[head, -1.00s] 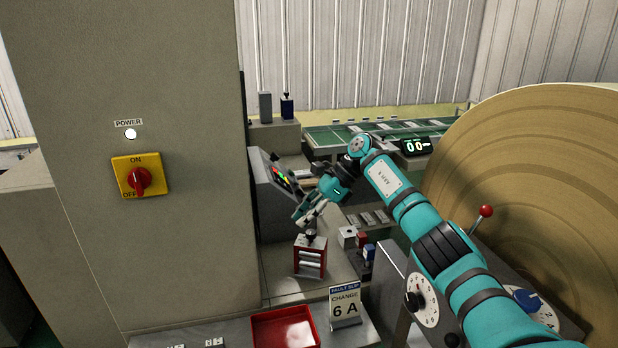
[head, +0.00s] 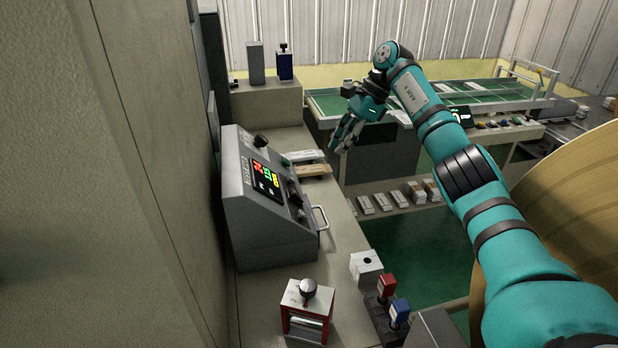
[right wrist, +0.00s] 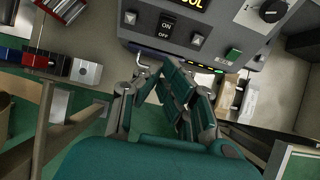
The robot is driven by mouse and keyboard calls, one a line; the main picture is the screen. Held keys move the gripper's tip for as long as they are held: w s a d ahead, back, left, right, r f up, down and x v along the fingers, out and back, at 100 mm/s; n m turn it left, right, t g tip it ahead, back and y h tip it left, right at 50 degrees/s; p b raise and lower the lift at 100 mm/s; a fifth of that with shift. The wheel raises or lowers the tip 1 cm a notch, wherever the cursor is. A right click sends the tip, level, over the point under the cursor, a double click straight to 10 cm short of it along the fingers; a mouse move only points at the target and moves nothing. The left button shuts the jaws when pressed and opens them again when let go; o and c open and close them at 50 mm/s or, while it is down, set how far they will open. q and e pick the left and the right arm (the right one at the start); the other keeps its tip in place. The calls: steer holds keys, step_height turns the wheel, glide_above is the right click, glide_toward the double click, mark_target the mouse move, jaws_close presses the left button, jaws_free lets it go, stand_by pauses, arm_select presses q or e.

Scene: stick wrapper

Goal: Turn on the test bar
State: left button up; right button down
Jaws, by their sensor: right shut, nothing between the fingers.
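The label of the test bar cannot be read in these frames. A grey sloped console (head: 262,230) stands on the bench at left in the head view, with a lit coloured display (head: 266,177) and knobs. In the right wrist view, the console (right wrist: 215,28) has a black ON/OFF rocker switch (right wrist: 167,26), a green button (right wrist: 233,54) and a black knob (right wrist: 273,10). My right gripper (head: 347,134) is beyond and right of the console in the head view, shut and empty. Its fingers (right wrist: 178,80) appear below the console's edge in the wrist view, apparently apart from it. My left gripper is out of view.
A red-framed stand (head: 306,318) and a white block (head: 366,265) stand nearer on the bench, beside red and blue pieces (head: 392,298). A metal handle (head: 320,219) sticks out from the console.

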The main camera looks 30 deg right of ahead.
steer(key=p, duration=0.1)
glide_toward(301, 197)
steer(key=p+x, duration=0.2)
steer(key=x, duration=0.1)
steer(key=p+x, duration=0.1)
steer(key=x, duration=0.1)
steer(key=shift+s, duration=0.3)
steer(key=shift+w+a+f+p, duration=0.1)
steer(key=shift+a+f+p, duration=0.2)
steer(key=shift+a+f, duration=0.15)
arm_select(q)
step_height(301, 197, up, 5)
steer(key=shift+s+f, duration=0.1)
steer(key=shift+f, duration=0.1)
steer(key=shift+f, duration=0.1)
